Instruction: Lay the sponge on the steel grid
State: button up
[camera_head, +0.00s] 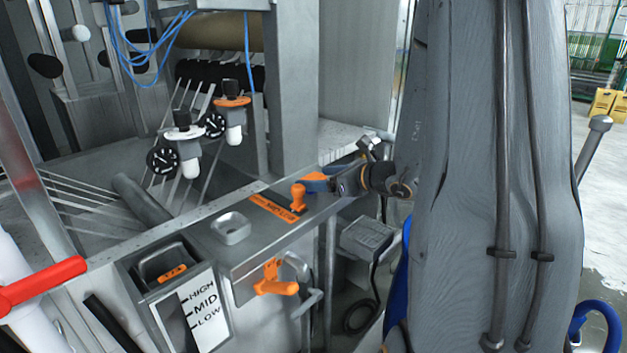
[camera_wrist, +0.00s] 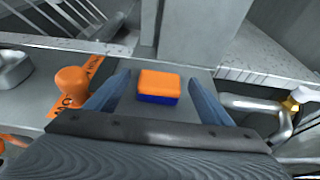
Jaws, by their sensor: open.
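The sponge (camera_wrist: 159,80), an orange block with a blue underside, lies on the grey metal ledge (camera_wrist: 120,66) in the wrist view. My gripper (camera_wrist: 159,76) is open, with one blue-grey finger on each side of the sponge and gaps between. In the head view my gripper (camera_head: 335,181) is small, low over the far end of the ledge, and the sponge is hard to separate from its fingers.
An orange knob (camera_head: 298,197) stands on the ledge left of the sponge, near a shallow metal dish (camera_head: 231,228). A grey upright post (camera_wrist: 190,30) rises behind the sponge. A bent metal pipe (camera_wrist: 262,104) is right of the gripper. An orange valve handle (camera_head: 275,283) projects below the ledge.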

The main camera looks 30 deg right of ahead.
jog(key=shift+x, duration=1.25)
jog(key=c, duration=1.2)
jog(key=shift+r, duration=0.2)
